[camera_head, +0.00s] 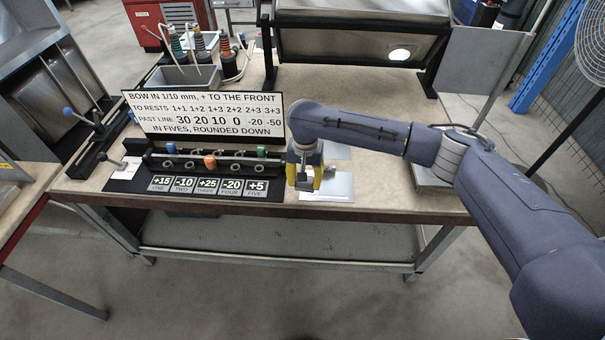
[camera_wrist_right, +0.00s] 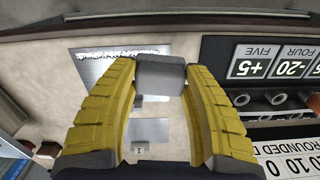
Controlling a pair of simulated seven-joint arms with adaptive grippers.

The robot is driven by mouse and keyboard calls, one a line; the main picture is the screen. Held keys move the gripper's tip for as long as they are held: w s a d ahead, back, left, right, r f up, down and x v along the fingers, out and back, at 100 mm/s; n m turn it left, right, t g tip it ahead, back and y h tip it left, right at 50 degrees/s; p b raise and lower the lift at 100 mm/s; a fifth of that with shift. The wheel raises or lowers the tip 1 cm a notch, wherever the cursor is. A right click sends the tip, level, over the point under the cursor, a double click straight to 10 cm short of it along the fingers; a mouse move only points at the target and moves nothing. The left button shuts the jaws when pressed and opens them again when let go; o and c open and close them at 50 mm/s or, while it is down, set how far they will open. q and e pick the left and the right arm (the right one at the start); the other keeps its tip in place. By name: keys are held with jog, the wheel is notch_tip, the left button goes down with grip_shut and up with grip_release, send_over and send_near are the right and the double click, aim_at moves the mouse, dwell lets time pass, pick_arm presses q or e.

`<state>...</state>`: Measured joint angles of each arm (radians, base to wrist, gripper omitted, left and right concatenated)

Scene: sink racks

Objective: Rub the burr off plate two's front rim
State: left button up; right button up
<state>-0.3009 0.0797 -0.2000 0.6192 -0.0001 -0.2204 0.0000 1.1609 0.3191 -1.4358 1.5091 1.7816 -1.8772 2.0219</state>
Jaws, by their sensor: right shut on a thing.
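My right gripper (camera_head: 304,184) points down near the front edge of the bench, its yellow fingers shut on a small grey block (camera_wrist_right: 160,73). A bright metal plate (camera_head: 338,188) lies beside and under it. In the right wrist view this plate (camera_wrist_right: 92,65) has a ragged white burr (camera_wrist_right: 120,51) along its rim toward the bench's front edge. The block overlaps this plate's end in that view; I cannot tell whether it touches. A second plate (camera_wrist_right: 152,130) with a small dark mark lies farther back, partly behind the arm in the head view. My left gripper is not in view.
A sign (camera_head: 205,115) stands left of the gripper, behind a black rack (camera_head: 215,163) with coloured knobs and number tags (camera_head: 208,187). A grey bin (camera_head: 183,77) and a large framed panel (camera_head: 360,40) stand at the back. Bare bench lies behind the arm.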

notch_tip(320, 180, down, 3)
jog(key=shift+f, duration=0.2)
jog(key=shift+d+f, duration=0.2)
jog(key=shift+d, duration=0.15)
jog(key=shift+s+d, duration=0.25)
jog(key=shift+d, duration=1.95)
jog(key=shift+s+d, duration=0.3)
jog(key=shift+d, duration=1.85)
jog(key=shift+s+d, duration=0.25)
jog(key=shift+d, duration=1.95)
jog(key=shift+s+d, duration=0.1)
jog(key=shift+d, duration=0.15)
jog(key=shift+a+r, duration=0.1)
jog(key=shift+a, duration=0.25)
jog(key=shift+w+a, duration=0.3)
jog(key=shift+a, duration=1.95)
jog(key=shift+w+a, duration=0.35)
jog(key=shift+a, duration=1.9)
jog(key=shift+w+a, duration=0.3)
jog(key=shift+a, duration=1.95)
jog(key=shift+a+r, duration=0.15)
jog(key=shift+r, duration=3.8)
